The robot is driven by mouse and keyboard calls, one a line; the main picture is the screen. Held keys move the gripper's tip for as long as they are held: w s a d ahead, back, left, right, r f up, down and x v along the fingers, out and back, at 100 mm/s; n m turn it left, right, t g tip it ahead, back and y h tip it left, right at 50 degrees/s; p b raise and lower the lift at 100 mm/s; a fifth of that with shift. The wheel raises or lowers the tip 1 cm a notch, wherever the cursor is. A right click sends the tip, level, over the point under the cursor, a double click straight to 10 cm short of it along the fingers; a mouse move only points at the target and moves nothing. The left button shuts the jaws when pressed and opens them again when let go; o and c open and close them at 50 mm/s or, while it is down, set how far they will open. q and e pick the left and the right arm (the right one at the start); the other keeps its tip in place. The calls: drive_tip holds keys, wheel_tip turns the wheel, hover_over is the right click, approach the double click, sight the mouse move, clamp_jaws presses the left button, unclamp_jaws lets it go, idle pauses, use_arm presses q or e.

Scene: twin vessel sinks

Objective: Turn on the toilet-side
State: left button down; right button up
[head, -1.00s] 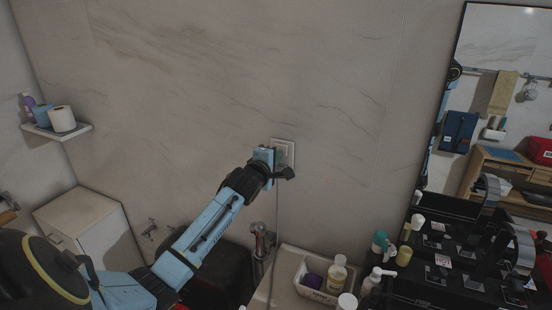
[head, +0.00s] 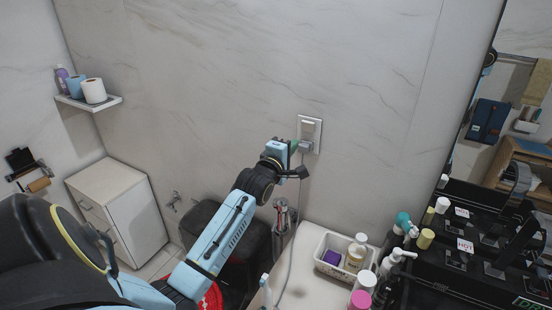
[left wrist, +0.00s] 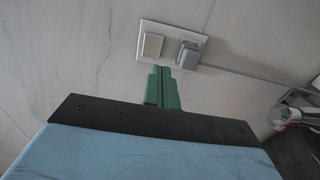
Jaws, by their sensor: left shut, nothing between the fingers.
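A white wall plate (head: 316,122) holds a switch rocker and a grey plug with a cable. In the left wrist view the plate (left wrist: 172,33) has the pale rocker (left wrist: 152,46) at left and the grey plug (left wrist: 188,54) at right. My left gripper (head: 295,147) is just left of the plate's lower part in the head view. Its green fingers (left wrist: 163,84) are shut and empty, with tips just below the plate in the left wrist view. I cannot tell whether they touch it. My right gripper is not in view.
The cable hangs down to a white counter (head: 300,292) with a basket (head: 329,268) and several bottles. A black toilet (head: 212,225) stands below my left arm. A cabinet (head: 120,210) and a wall shelf (head: 105,102) are at left. A mirror (head: 515,110) is at right.

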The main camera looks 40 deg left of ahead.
use_arm(q)
drive_tip(key=f+v, duration=0.1)
drive_tip(key=v, duration=0.5)
drive_tip(key=shift+s+d+f, duration=0.15)
drive_tip(key=shift+s+d, duration=0.05)
idle(0.4)
